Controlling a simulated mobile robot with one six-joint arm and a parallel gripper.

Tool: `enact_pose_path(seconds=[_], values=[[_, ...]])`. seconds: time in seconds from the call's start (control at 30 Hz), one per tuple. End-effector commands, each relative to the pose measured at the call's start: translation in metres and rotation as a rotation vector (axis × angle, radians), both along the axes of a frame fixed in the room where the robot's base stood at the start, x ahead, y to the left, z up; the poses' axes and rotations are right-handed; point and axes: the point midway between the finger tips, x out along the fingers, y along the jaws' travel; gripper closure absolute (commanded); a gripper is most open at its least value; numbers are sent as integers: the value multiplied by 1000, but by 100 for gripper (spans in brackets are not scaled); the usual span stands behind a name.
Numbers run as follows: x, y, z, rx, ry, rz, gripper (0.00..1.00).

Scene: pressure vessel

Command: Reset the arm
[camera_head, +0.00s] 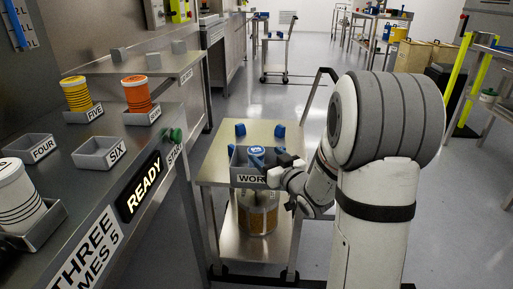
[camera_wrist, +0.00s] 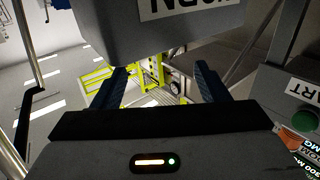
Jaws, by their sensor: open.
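My arm reaches from the right in the head view, with my gripper (camera_head: 288,170) low beside the front right corner of the grey work tray (camera_head: 243,158). In the wrist view my gripper (camera_wrist: 160,85) has its two dark blue fingers spread apart, with nothing between them. The grey tray body (camera_wrist: 150,30), with its label upside down, fills the top of the wrist view. Whether a finger touches the tray, I cannot tell. A blue-topped item (camera_head: 256,154) sits in the tray.
The tray stands on a steel cart (camera_head: 215,165); a clear container (camera_head: 258,215) of amber contents is on its lower shelf. To the left a bench carries a READY display (camera_head: 140,187), a green button (camera_head: 176,135) and several canisters.

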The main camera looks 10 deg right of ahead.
Motion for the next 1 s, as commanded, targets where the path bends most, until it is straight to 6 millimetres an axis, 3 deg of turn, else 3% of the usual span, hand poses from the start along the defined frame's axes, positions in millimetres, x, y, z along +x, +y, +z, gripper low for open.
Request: enact_pose_path(seconds=[0.13,0.47,0.57,0.77,1.0], values=[[-10,-3,1,0,-1,1,32],[-11,-3,2,-1,-3,0,32],[-11,-3,12,-15,14,-14,32],[-19,-9,68,-105,169,-128,32],[-63,-18,138,-197,471,-289,32]])
